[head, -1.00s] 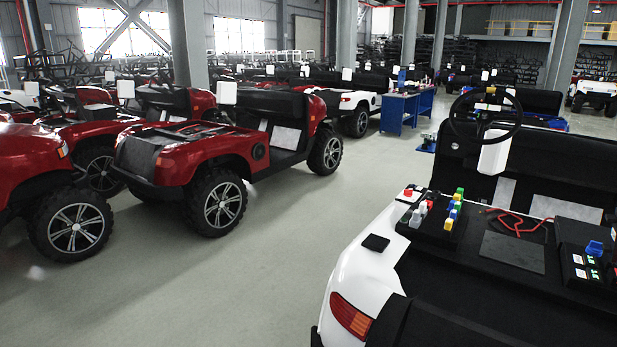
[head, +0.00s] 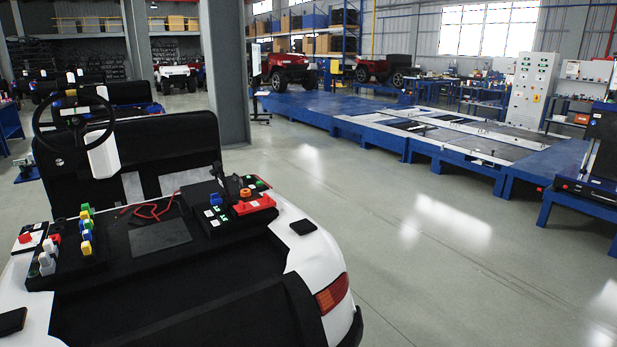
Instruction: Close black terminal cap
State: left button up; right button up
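A white vehicle with a black rear deck (head: 260,268) stands in the lower left. On its right panel (head: 254,203) are a red block, an orange knob (head: 246,193), blue pieces (head: 215,199) and a dark upright piece (head: 231,185) beside the red block. I cannot tell whether this dark piece is the black terminal cap, or whether any cap is open or shut. Red wires (head: 150,210) lie by a flat dark plate (head: 160,236). Coloured connectors (head: 86,229) stand on the left panel. Neither of my grippers is in view.
Flat black pads lie on the right white fender (head: 303,227) and the left one (head: 12,321). A steering wheel (head: 73,122) rises behind the deck. Open floor (head: 420,270) lies to the right, before a blue roller platform (head: 435,150) and a grey control cabinet (head: 532,90).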

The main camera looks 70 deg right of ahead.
aim_at(218, 171)
jog(key=z, duration=1.7)
